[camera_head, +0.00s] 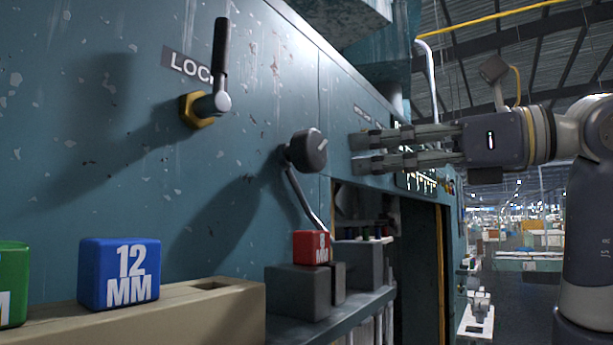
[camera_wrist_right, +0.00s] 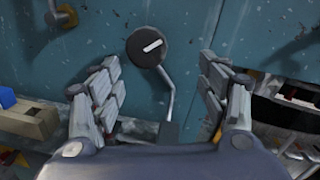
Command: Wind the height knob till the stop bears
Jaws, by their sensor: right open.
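The height knob (camera_head: 307,150) is a dark round knob with a pale pointer line, on the blue machine panel. In the right wrist view the knob (camera_wrist_right: 149,46) shows face on, its pale line slanting, ahead of the fingers. A bent metal rod (camera_head: 308,205) runs down from beside it toward a red block (camera_head: 311,247) on a dark block. My right gripper (camera_head: 360,152) is open and empty, to the right of the knob and apart from it. Its spread fingers also show in the right wrist view (camera_wrist_right: 162,90). My left gripper is out of view.
A lock lever (camera_head: 221,75) with a brass nut stands out from the panel at upper left. A blue 12 MM block (camera_head: 119,274) and a green block (camera_head: 13,284) sit on a beige rack (camera_head: 225,308). A dark opening lies below my right gripper.

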